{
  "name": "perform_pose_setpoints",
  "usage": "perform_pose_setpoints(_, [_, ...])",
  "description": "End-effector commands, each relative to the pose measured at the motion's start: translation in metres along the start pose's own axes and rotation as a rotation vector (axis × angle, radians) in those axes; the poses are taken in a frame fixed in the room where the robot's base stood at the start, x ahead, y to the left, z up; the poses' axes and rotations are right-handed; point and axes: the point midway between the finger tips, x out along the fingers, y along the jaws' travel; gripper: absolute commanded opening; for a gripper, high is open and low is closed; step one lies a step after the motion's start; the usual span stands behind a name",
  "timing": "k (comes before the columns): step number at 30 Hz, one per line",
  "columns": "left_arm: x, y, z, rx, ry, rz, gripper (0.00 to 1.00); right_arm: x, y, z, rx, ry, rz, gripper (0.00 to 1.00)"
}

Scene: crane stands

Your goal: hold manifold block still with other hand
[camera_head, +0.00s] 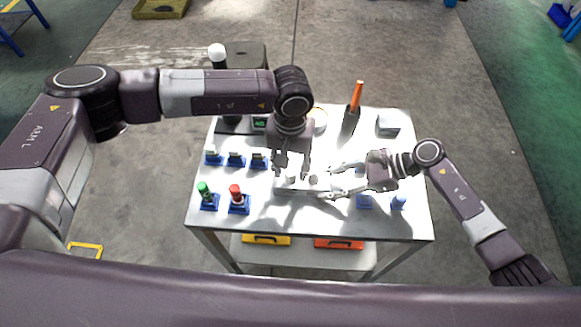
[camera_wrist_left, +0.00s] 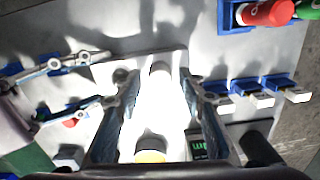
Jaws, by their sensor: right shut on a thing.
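The manifold block (camera_head: 290,189) is a pale grey-white block near the middle of the table, brightly lit, with small round fittings on top. It also shows in the left wrist view (camera_wrist_left: 140,63), where glare washes out much of it. My left gripper (camera_head: 292,172) points down over the block with its fingers apart. In the left wrist view its two fingers (camera_wrist_left: 156,88) stand either side of a pale round fitting, with a gap between them. My right gripper (camera_head: 333,180) comes in from the right and is shut on the block's right end; the exact contact is hard to see.
The table (camera_head: 260,222) holds a green-topped part (camera_head: 204,190) and a red-topped part (camera_head: 236,192) in blue stands at front left. Several blue stands line the left. An orange-handled tool (camera_head: 355,97) stands at the back, a grey box (camera_head: 388,124) at back right.

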Motion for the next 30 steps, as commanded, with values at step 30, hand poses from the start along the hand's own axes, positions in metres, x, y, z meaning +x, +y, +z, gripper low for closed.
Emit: perform_pose_setpoints(30, [0.0001, -0.0003, 0.0, -0.861, -0.001, 0.0, 0.37, 0.0, 0.0, 0.0003, 0.0, 0.0, 0.0, 0.06])
